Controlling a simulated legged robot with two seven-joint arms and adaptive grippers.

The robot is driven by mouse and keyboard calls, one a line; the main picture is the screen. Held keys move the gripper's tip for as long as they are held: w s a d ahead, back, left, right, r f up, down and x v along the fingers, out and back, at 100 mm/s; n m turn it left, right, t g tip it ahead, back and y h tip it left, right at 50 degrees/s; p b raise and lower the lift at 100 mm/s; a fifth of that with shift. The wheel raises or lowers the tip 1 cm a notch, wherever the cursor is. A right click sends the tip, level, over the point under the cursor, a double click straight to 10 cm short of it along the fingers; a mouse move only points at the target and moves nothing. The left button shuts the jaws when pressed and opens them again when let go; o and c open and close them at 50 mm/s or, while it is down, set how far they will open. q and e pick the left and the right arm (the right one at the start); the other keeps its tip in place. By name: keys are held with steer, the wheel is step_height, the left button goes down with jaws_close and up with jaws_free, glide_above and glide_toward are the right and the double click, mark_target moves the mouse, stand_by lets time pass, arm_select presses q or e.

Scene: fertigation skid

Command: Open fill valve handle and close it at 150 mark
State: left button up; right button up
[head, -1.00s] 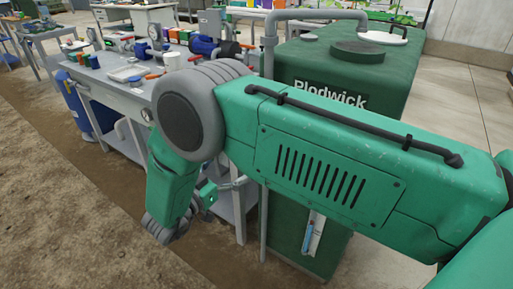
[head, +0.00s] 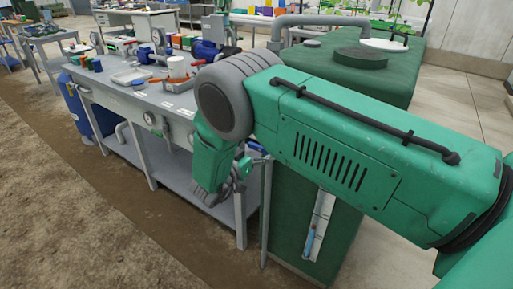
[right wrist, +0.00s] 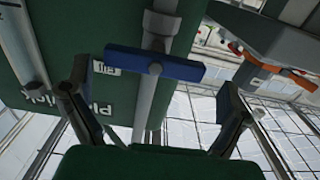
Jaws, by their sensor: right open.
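The fill valve handle is a blue bar (right wrist: 153,65) on a grey vertical pipe in the right wrist view, beside a small "FILL" tag. A bit of the handle (head: 257,149) shows behind my forearm in the head view. My right gripper (right wrist: 152,100) is open, its fingers apart on either side of the handle's line, with nothing between them. In the head view, my right gripper (head: 238,178) is partly hidden by my arm, beside the tank's left side. A white gauge strip (head: 322,212) with a blue lower part is on the green tank (head: 285,215); its marks are too small to read.
A grey workbench (head: 135,100) with several tools and cups stands left of the tank. A bare dirt floor lies at front left. Orange items (right wrist: 265,65) and the bench show at the right wrist view's upper right.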

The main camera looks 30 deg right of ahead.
steer(key=shift+d+f, duration=0.15)
steer(key=shift+d, duration=0.4)
steer(key=c, duration=0.3)
steer(key=shift+d+f, duration=0.1)
steer(key=shift+d, duration=0.35)
steer(key=c, duration=0.8)
steer(key=shift+a, duration=0.35)
steer(key=shift+w+n, duration=0.1)
steer(key=shift+n, duration=0.9)
steer(key=n, duration=0.3)
steer(key=shift+w+n, duration=0.1)
steer(key=shift+n, duration=0.2)
steer(key=n, duration=0.6)
steer(key=shift+w+a+f, duration=0.1)
steer(key=shift+w+a, duration=0.05)
steer(key=shift+w, duration=0.05)
